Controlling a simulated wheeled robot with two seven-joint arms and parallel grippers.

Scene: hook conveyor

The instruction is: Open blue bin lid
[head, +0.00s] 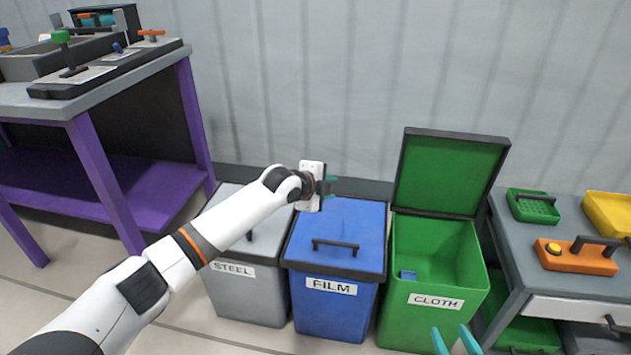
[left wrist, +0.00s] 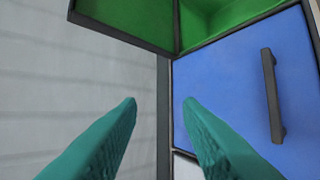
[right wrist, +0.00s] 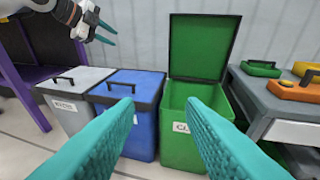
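The blue bin (head: 330,307), labelled FILM, stands between the grey and green bins. Its blue lid (head: 350,225) is closed, with a black handle (head: 335,246) near the front edge. The lid and handle also show in the left wrist view (left wrist: 225,92) and in the right wrist view (right wrist: 125,88). My left gripper (head: 331,188) is open and empty above the back part of the blue lid, apart from the handle. My right gripper (head: 457,340) is open and empty at the bottom of the head view, in front of the green bin.
The grey STEEL bin (head: 245,300) is closed. A purple-legged workbench (head: 95,180) stands left, a grey cabinet (head: 530,270) right. A wall is behind.

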